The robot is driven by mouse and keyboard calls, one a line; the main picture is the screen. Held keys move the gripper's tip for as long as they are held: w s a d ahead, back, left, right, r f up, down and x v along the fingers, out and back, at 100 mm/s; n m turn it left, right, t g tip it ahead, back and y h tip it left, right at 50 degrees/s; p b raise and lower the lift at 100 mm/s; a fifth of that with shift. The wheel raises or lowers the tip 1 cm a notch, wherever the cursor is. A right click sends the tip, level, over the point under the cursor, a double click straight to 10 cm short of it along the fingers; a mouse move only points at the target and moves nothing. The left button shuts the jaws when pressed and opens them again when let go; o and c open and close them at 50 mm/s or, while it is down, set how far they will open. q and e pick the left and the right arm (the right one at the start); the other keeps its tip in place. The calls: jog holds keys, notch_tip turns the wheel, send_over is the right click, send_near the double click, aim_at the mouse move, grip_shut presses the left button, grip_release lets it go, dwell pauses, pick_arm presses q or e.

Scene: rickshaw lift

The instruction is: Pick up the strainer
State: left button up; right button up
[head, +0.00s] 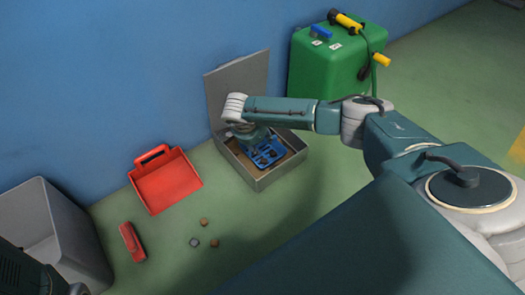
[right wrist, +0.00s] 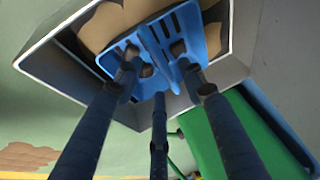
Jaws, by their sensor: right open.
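The strainer appears to be the blue slotted piece (head: 268,155) inside the open grey metal box. It also shows in the right wrist view (right wrist: 208,32), with slots and a raised middle part. My right gripper (head: 251,134) reaches down over the box from above and partly hides the strainer. In the right wrist view its dark fingers (right wrist: 160,80) are spread, with their tips over or close to the blue piece. I cannot tell whether they touch it. My left gripper is not clearly in view.
The grey box (head: 262,184) stands by the blue wall with its lid (head: 240,80) raised. A green canister (head: 325,70) stands right of it. A red tray (head: 167,183), a red tool (head: 132,242), small round pieces (head: 204,222) and a grey bin (head: 75,235) are left.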

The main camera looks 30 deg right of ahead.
aim_at(263, 144)
jog(key=b+x, duration=0.4)
jog(key=x, duration=0.1)
jog(key=shift+w+d+r, duration=0.1)
jog(key=shift+d+r, duration=0.05)
jog(key=shift+d, duration=0.15)
jog(key=shift+r, duration=0.15)
grip_shut()
